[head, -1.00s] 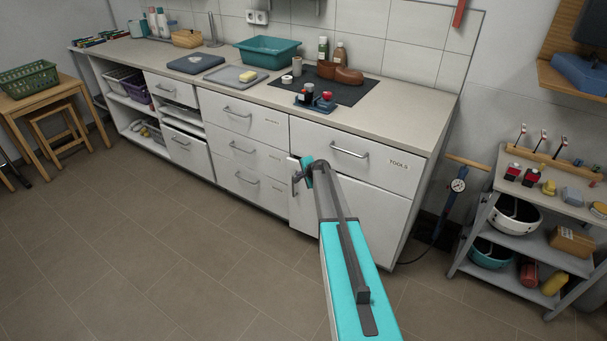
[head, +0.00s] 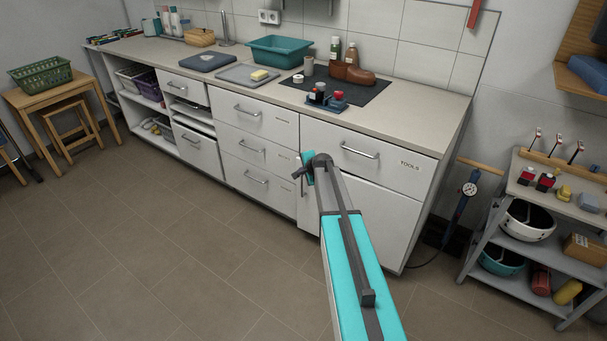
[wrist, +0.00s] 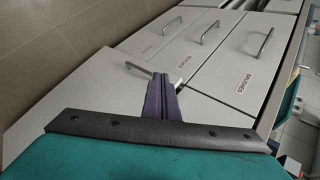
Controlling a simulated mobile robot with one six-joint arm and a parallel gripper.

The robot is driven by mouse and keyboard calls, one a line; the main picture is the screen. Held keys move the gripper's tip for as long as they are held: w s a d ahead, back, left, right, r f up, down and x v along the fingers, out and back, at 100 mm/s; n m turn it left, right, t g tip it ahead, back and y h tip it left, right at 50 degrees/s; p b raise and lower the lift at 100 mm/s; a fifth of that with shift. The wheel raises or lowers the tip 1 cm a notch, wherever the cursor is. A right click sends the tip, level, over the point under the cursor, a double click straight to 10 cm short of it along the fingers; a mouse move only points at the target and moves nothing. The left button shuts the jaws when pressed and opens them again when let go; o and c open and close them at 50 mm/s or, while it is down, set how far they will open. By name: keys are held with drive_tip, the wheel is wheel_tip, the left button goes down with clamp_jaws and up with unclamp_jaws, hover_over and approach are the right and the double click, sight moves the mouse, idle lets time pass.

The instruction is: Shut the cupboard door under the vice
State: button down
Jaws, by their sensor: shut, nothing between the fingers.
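The white cupboard door (head: 380,220) is below the drawer labelled TOOLS (head: 365,150) at the right end of the counter. My gripper (head: 305,171) is shut and empty, at the door's upper left by the handle. In the wrist view the dark fingers (wrist: 150,100) lie over the pale door (wrist: 70,110), beside its handle (wrist: 138,69); contact is unclear. My arm hides part of the door. I cannot clearly make out a vice.
A stack of drawers (head: 250,152) stands left of the door. A grey shelf trolley (head: 525,250) and a blue pump (head: 462,205) stand to the right. A teal basin (head: 280,50) is on the counter. The tiled floor in front is clear.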

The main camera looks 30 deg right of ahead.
drive_tip(key=shift+a, duration=0.1)
idle(0.3)
drive_tip(key=s+a+f+n+g+y, duration=0.2)
drive_tip(key=s+a+f+n+g, duration=0.6)
drive_tip(key=s+a+f, duration=1.55)
drive_tip(key=s+a+f+n+g, duration=0.1)
drive_tip(key=s+a+n+g, duration=0.1)
drive_tip(key=s, duration=1)
drive_tip(key=s+a+f+n+g+h, duration=0.1)
drive_tip(key=s+n, duration=0.4)
drive_tip(key=s, duration=0.7)
drive_tip(key=s+a+f+n+g, duration=0.1)
drive_tip(key=s+a+n+g, duration=0.2)
drive_tip(key=s, duration=0.9)
drive_tip(key=shift+s+a+f+n+g, duration=0.15)
drive_tip(key=shift+a+f+n+g, duration=0.3)
drive_tip(key=shift+a, duration=0.3)
drive_tip(key=shift+a+r, duration=0.1)
